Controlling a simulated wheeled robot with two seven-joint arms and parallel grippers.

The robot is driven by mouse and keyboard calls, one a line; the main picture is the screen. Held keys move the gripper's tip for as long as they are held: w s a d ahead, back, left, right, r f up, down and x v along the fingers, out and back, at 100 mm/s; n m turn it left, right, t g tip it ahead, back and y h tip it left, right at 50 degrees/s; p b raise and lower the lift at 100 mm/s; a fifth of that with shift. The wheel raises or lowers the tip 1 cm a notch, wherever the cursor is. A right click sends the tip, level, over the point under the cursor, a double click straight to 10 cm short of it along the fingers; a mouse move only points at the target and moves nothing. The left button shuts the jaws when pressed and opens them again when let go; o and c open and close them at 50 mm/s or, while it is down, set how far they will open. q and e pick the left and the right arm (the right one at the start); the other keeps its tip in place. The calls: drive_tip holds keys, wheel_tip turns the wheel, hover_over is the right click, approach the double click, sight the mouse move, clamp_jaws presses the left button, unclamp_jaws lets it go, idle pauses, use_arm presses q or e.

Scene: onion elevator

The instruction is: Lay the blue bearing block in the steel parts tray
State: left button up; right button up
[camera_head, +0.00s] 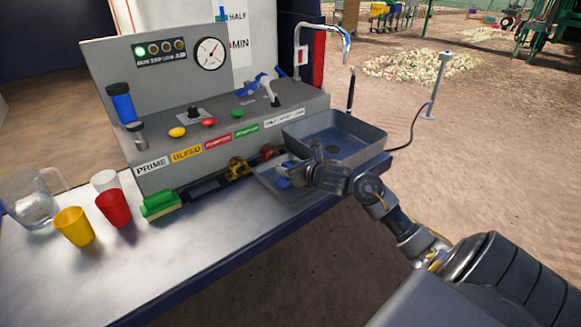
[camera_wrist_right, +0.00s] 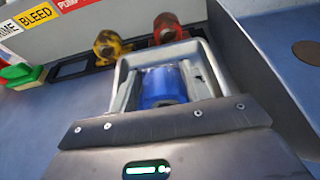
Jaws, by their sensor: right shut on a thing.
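The blue bearing block (camera_wrist_right: 164,87) is in my right gripper, which shows in the head view (camera_head: 290,179) at the front of the console. A bit of the blue block (camera_head: 283,183) shows beside the fingers. The steel parts tray (camera_head: 264,175) is a shallow grey tray under the gripper, partly hidden by it. In the right wrist view the tray's pale rim (camera_wrist_right: 124,76) surrounds the block on the visible sides. I cannot tell whether the block touches the tray floor. My left gripper is out of view.
A yellow block (camera_wrist_right: 110,46) and a red block (camera_wrist_right: 167,28) sit in a dark rack behind the tray. A grey basin (camera_head: 349,122) with a tap is close on the right.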

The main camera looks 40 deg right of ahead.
drive_tip(key=shift+f, duration=0.1)
drive_tip(key=o, duration=1)
drive_tip(key=shift+c, duration=0.2)
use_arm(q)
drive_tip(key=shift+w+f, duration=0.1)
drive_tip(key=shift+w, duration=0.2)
use_arm(e)
drive_tip(key=o, duration=0.3)
drive_tip(key=shift+s+r, duration=0.15)
drive_tip(key=shift+r, duration=0.05)
drive_tip(key=shift+v, duration=5.9)
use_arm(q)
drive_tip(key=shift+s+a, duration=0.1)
